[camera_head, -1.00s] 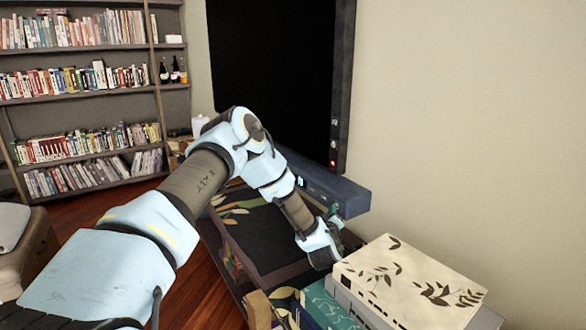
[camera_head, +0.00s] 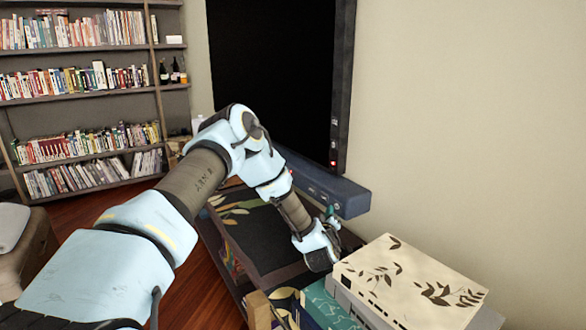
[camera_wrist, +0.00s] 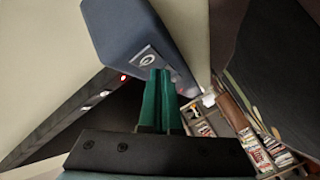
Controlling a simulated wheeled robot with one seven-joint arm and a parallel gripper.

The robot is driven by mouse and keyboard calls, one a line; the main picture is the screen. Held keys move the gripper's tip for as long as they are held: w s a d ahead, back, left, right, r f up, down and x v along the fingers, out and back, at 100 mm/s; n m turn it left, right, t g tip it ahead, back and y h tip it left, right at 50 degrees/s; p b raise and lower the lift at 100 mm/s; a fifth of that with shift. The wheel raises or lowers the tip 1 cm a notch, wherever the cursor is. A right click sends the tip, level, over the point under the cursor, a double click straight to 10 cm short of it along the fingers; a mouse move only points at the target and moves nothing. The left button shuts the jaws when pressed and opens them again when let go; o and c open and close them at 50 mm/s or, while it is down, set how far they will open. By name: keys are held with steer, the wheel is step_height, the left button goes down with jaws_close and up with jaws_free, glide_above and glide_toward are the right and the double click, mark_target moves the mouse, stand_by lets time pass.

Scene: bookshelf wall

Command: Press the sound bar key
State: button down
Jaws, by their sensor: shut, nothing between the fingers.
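The sound bar (camera_head: 345,194) is a long blue-grey bar below the black screen. Small keys with pale icons line its upper front edge, partly behind my arm. My gripper (camera_wrist: 158,72) has green fingers, shut and empty, with the tips beside the lower edge of that plate. Whether they touch it I cannot tell. In the head view the gripper (camera_head: 331,213) is small, in front of the bar's right end.
A black screen (camera_head: 270,75) stands behind the sound bar. A cream leaf-patterned box (camera_head: 400,275) lies close to the right of my wrist. A bookshelf (camera_head: 85,105) fills the back left.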

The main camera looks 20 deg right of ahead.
steer(key=s+a, duration=0.1)
steer(key=a, duration=0.5)
steer(key=shift+p, duration=0.4)
stand_by(0.9)
